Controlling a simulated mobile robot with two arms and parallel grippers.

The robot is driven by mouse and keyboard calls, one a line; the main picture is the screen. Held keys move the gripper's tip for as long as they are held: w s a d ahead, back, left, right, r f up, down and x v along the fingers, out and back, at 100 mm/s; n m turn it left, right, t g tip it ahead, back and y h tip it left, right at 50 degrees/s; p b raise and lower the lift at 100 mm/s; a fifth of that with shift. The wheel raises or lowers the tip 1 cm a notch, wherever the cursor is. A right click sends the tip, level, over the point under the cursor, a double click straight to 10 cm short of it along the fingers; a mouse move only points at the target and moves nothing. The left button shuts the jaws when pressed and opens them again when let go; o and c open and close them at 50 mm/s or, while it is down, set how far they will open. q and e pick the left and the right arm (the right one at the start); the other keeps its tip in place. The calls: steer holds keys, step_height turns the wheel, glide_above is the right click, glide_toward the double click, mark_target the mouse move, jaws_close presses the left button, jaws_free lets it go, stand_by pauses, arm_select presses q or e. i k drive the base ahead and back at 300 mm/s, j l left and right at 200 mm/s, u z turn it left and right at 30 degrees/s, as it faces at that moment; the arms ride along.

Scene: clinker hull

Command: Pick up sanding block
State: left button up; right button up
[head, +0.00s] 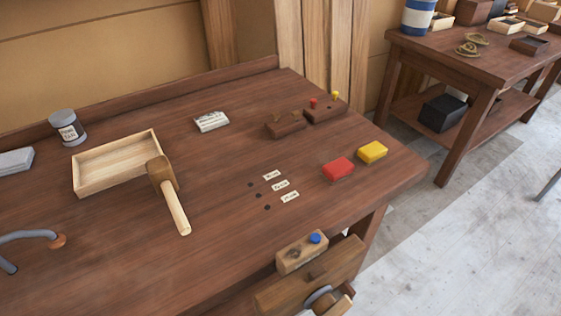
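I cannot tell for sure which thing is the sanding block. A red block (338,169) and a yellow block (372,152) lie side by side, a small gap apart, near the right end of the workbench (225,250). A grey block (14,160) lies at the bench's far left, cut by the picture edge. A pale wooden block (293,258) with a blue knob (315,238) is at the front by an open drawer (310,280). Neither of my grippers shows in the head view.
A wooden tray (118,160) has a mallet (168,190) at its right edge. A tin (67,127), a white packet (211,121), dark wooden holders (286,125) and small labels (281,184) are on the bench. A second table (470,62) stands behind right; grey floor lies between.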

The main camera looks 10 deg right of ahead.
mark_target(335, 171)
steer(key=l+u, duration=0.25)
steer(key=k+l+u, duration=0.2)
steer(key=l, duration=0.15)
steer(key=l+u, duration=0.25)
steer(key=k+l, duration=0.05)
